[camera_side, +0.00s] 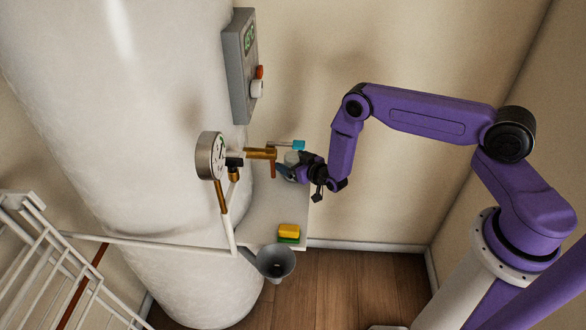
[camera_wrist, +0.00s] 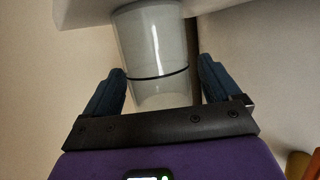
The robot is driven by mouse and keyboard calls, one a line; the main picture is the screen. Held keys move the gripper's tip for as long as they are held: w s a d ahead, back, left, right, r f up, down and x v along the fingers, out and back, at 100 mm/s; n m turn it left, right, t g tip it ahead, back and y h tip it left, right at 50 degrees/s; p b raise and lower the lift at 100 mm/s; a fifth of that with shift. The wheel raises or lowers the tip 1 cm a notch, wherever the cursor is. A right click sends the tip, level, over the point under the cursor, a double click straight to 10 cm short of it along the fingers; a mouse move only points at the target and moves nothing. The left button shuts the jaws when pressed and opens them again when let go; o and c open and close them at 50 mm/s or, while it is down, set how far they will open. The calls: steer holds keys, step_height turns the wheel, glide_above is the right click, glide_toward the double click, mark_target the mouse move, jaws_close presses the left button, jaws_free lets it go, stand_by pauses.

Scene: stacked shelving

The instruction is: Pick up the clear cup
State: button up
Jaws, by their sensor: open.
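The clear cup (camera_wrist: 155,38) is a see-through, pale tumbler with a thin dark band, seen large in the wrist view. My gripper (camera_wrist: 161,66) is open, with one blue finger on each side of the cup. A gap shows between the cup and each finger, and the cup's near end reaches in between them. In the side view my gripper (camera_side: 281,170) is at the back of the small shelf, beside the cup (camera_side: 291,157), which is small and partly hidden by the gripper there.
A brass valve (camera_side: 262,153) with a turquoise handle (camera_side: 285,145) and a round gauge (camera_side: 210,157) are close to my gripper. A yellow and green sponge (camera_side: 289,231) lies at the shelf's front, with a grey funnel (camera_side: 276,262) nearby. The shelf's middle (camera_side: 270,208) is clear.

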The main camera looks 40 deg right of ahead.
steer(key=c, duration=1)
steer(key=shift+c, duration=0.2)
steer(key=shift+r, duration=0.15)
